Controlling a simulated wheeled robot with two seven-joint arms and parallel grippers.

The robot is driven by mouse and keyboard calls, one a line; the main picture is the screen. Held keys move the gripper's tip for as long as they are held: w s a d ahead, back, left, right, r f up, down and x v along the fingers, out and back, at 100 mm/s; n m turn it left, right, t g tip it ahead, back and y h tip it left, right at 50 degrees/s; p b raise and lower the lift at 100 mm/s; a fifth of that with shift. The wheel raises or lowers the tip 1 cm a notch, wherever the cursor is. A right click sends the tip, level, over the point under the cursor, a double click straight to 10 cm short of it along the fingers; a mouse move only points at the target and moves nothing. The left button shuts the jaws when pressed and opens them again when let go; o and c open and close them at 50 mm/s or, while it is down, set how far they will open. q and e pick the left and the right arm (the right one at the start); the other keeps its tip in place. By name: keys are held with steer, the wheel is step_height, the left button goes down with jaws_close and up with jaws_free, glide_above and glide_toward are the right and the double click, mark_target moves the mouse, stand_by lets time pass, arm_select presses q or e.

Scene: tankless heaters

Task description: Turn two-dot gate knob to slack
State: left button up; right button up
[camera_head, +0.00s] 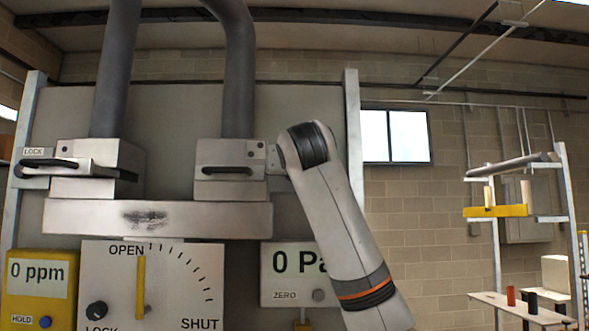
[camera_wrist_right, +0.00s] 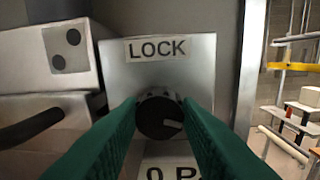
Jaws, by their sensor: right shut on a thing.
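The two-dot gate (camera_head: 225,170) is the right-hand grey metal block under a pipe. Its two dark dots also show in the wrist view on the block's face (camera_wrist_right: 100,70). Right of it is a grey plate (camera_wrist_right: 200,75) labelled LOCK at the top. The round black knob (camera_wrist_right: 160,118) sits on this plate, its light pointer mark toward the lower right. My right gripper (camera_wrist_right: 160,108) has its green fingers on either side of the knob, shut on it. In the head view my arm hides the knob and this gripper. Any lower label is hidden. My left gripper is not in view.
A second gate (camera_head: 97,165) with its own LOCK plate (camera_head: 33,168) stands at the left. Below are an OPEN–SHUT dial panel (camera_head: 180,290), a yellow ppm meter (camera_head: 40,290) and a Pa display (camera_head: 290,262). Shelving with a yellow item (camera_head: 495,211) is far right.

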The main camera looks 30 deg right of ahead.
steer(key=n+p, duration=0.3)
steer(key=n, duration=0.6)
steer(key=n+p, duration=0.3)
steer(key=n, duration=0.6)
steer(key=shift+w+a+f+n+g+h, duration=0.2)
steer(key=shift+n+g+h, duration=0.1)
steer(key=shift+g, duration=0.1)
stand_by(0.4)
steer(key=o, duration=1)
steer(key=shift+s, duration=0.1)
